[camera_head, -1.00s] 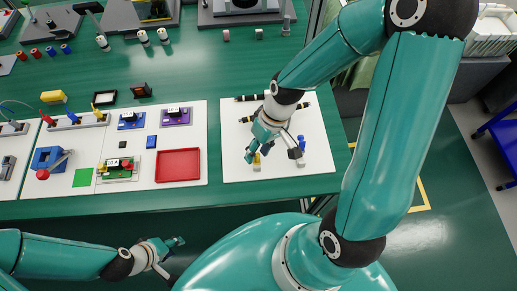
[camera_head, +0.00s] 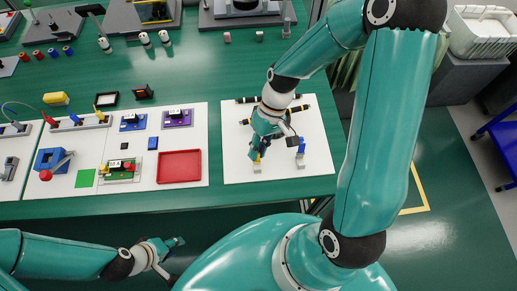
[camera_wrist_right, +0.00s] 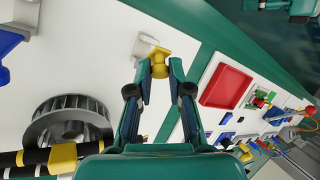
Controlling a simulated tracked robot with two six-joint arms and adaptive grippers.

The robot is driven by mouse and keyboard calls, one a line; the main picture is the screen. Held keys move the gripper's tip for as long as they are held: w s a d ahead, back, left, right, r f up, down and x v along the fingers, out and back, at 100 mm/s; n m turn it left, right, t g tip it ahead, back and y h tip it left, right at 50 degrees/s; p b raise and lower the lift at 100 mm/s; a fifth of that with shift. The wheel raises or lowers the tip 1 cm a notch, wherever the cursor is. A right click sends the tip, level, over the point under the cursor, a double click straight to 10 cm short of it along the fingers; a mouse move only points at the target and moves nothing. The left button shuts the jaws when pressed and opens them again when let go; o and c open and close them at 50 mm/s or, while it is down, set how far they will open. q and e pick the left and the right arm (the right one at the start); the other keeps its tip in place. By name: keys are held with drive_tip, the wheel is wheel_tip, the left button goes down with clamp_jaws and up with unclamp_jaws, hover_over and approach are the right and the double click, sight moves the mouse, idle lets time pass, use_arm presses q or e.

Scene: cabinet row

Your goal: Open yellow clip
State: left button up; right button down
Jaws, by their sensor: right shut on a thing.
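The yellow clip (camera_head: 257,158) is on a small pale base (camera_head: 257,167) on the white board, near its front left. In the right wrist view the yellow clip (camera_wrist_right: 160,67) is between the fingertips, with its pale base (camera_wrist_right: 147,45) just beyond. My right gripper (camera_head: 254,152) reaches down to the clip and is shut on it; the fingers hide part of it in the head view. My left gripper (camera_head: 174,244) hangs low in front of the table, away from the board, and its finger gap is unclear.
A blue clip (camera_head: 301,146) stands right of the yellow one. Black rods with yellow bands (camera_head: 291,108) lie behind, and a grey finned wheel (camera_wrist_right: 68,124) shows in the wrist view. A red tray (camera_head: 179,166) is on the board to the left.

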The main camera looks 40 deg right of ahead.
drive_tip(key=shift+w+d+g+y+p, duration=0.3)
drive_tip(key=shift+w+d+g+y, duration=0.15)
drive_tip(key=shift+w+g+y, duration=0.5)
drive_tip(key=shift+w+d+f+m+g+y, duration=0.1)
drive_tip(key=shift+d+f+m+g+y, duration=0.25)
drive_tip(key=shift+g, duration=0.4)
drive_tip(key=shift+w+d+f+m+g+y+b, duration=0.1)
drive_tip(key=shift+w+m+g+y+b, duration=0.15)
drive_tip(key=shift+g+b, duration=0.2)
drive_tip(key=shift+w+d+f+g+y+b, duration=0.1)
drive_tip(key=shift+w+g+y+b, duration=0.05)
drive_tip(key=shift+g+y+b, duration=0.25)
drive_tip(key=shift+w+d+f+g+y+b, duration=0.15)
drive_tip(key=shift+w+g+y+b, duration=0.15)
drive_tip(key=shift+g+y+b, duration=0.4)
drive_tip(key=c, duration=1.1)
unclamp_jaws()
drive_tip(key=shift+o, duration=0.2)
drive_tip(key=shift+v, duration=3.8)
